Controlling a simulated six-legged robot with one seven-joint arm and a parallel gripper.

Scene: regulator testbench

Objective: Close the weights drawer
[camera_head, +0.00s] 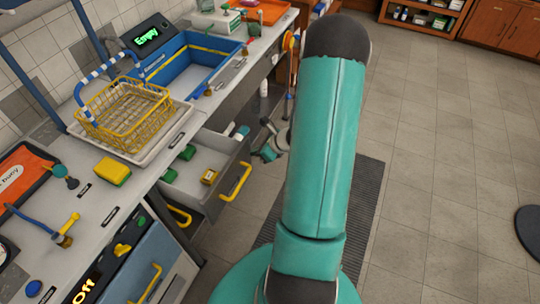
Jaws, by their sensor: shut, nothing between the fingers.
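The weights drawer (218,158) stands open from the counter front, left of my teal arm. It has a grey front with a yellow handle (236,182). Inside lie a few green blocks and a yellow weight (209,177), with a whitish item near the far side. My gripper (264,154) is partly hidden by my own arm. It is just beyond the drawer's far front corner, right of the handle and apart from the handle; whether it touches the drawer front is unclear.
A yellow wire basket (126,115) sits on a white tray on the counter, beside a blue basin (190,65). A yellow sponge (113,171) lies near the counter edge. Another yellow handle (180,215) is below the drawer. Tiled floor (440,150) at right is mostly clear.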

